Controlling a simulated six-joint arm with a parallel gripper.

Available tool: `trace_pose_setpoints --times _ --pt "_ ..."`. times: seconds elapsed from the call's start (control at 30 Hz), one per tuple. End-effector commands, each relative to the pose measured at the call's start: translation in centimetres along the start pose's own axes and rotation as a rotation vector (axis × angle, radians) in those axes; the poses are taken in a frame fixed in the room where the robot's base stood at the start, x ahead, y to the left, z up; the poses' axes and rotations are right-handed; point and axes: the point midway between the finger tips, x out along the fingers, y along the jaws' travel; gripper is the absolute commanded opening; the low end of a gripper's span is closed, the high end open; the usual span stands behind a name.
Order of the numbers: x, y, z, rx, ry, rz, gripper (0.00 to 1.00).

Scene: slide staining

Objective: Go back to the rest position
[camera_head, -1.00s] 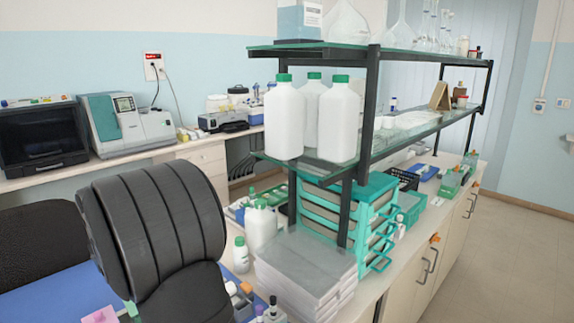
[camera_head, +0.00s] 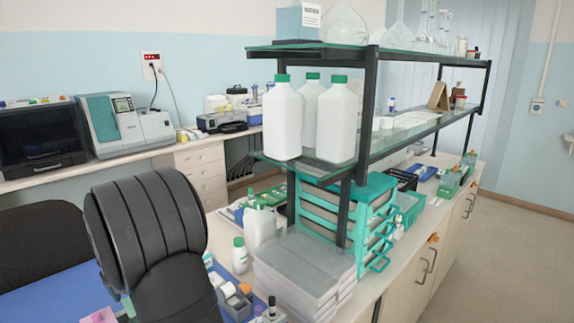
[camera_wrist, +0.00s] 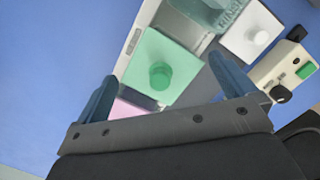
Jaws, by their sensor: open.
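My gripper (camera_wrist: 165,82) shows in the wrist view with its two blue-grey fingers spread apart. Nothing is seen held between them. A green lid with a round knob (camera_wrist: 158,72) lies in view beyond and between the fingertips. A pink item (camera_wrist: 132,104) is partly hidden near the left finger. A white lid with a knob (camera_wrist: 252,36) is at the upper right. In the head view my black arm stands at the lower left and the fingers are hidden. The pink item (camera_head: 99,316) shows there at the bottom edge.
A beige device with a green button (camera_wrist: 285,72) is right of the fingers. A blue surface (camera_wrist: 55,60) is clear at left. In the head view, white bottles (camera_head: 283,120) stand on the shelf (camera_head: 270,160), and a grey stack (camera_head: 300,270) sits right of my arm.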

Motion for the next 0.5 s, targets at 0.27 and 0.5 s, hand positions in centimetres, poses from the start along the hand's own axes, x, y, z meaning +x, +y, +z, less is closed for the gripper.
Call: trace_pose_setpoints --times 0.27,0.5 --pt "-3.0 0.1 0.0 0.000 -0.003 0.003 1.00" --pt "-7.8 0.1 0.1 0.000 -0.004 0.004 1.00"
